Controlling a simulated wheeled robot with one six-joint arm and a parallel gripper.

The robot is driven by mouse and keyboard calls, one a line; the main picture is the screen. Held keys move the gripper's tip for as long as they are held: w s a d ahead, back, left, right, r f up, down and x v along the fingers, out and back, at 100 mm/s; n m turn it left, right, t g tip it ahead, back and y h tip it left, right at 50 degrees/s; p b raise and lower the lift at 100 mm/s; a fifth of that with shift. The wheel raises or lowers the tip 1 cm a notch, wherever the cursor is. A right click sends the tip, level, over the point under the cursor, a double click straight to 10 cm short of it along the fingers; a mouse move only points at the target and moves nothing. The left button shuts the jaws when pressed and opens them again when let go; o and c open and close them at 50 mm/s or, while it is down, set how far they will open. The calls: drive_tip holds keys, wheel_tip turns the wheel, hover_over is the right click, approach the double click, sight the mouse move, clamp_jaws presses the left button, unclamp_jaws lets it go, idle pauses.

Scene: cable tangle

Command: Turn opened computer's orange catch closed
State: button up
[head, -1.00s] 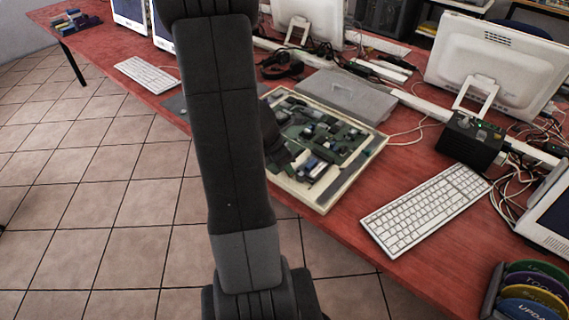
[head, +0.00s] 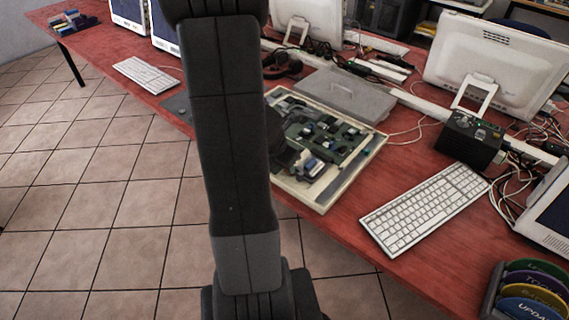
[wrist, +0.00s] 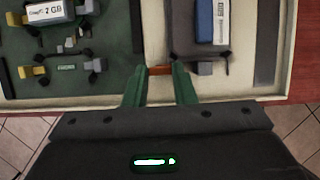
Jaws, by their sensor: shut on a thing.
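The opened computer (head: 372,157) is a flat cream case with green boards, lying on the red table in the head view. Its cream rim (wrist: 92,101) crosses the wrist view. The orange catch (wrist: 160,71) is a small bar near that rim. My gripper (wrist: 161,70) has green fingers, one on each side of the catch, and is shut on it. The catch lies crosswise between the fingertips, and its ends are partly covered by them. In the head view my arm hides the catch and the fingertips.
Inside the case, a 2 GB module (wrist: 48,12) lies left of my fingers and a blue-and-white part (wrist: 212,22) lies right. A grey cover (head: 343,93) lies behind the case. A white keyboard (head: 425,208) and a black box (head: 470,140) stand to the right.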

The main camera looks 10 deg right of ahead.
drive_tip(key=o, duration=1)
drive_tip(key=p+v, duration=0.7)
drive_tip(key=v, duration=0.6)
drive_tip(key=shift+s+r, duration=0.1)
drive_tip(key=shift+r, duration=0.3)
drive_tip(key=b+x, duration=0.7)
drive_tip(key=x, duration=0.7)
drive_tip(key=shift+a, duration=0.1)
drive_tip(key=shift+r, duration=0.15)
